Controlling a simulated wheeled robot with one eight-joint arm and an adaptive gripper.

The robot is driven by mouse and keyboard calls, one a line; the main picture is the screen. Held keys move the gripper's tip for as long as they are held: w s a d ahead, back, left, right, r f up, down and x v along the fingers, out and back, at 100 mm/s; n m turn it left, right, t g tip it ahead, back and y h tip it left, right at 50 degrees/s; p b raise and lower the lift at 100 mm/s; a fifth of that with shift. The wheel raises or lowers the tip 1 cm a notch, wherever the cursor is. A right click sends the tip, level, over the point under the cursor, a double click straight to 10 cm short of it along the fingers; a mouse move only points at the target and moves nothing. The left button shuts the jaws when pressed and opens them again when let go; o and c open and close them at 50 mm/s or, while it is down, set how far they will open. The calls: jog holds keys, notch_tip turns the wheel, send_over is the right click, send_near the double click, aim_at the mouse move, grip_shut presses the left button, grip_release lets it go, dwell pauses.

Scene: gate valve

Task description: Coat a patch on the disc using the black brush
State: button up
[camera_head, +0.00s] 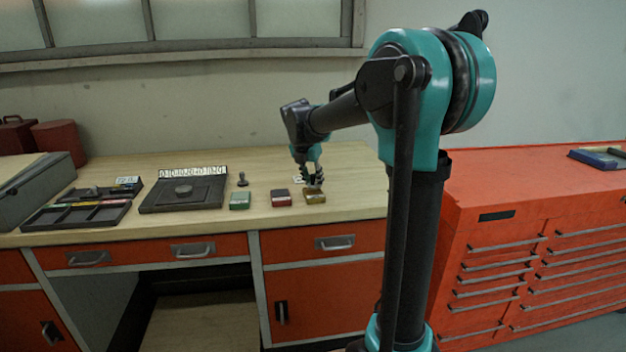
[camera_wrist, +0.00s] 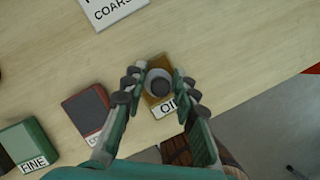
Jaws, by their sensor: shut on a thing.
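My gripper (camera_head: 314,182) is at the right of the bench, pointing down over the yellow-brown block labelled OIL (camera_head: 315,198). In the wrist view my gripper (camera_wrist: 157,84) is shut around a round tool with a dark top and a grey body (camera_wrist: 158,82), which appears to be the black brush. The tool is over the OIL block (camera_wrist: 164,101); its lower end is hidden, so I cannot tell whether it touches. A grey disc (camera_head: 183,189) lies on the black tray (camera_head: 207,205) to the left.
A dark knobbed tool (camera_head: 242,181) stands beside the tray. A green block labelled FINE (camera_head: 240,200) and a dark red block (camera_head: 281,198) sit left of the OIL block. A compartment tray (camera_head: 80,213) is farther left.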

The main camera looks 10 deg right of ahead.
aim_at(313, 174)
jog(key=shift+f, duration=0.55)
dwell(1.5)
jog(key=shift+r, duration=3.55)
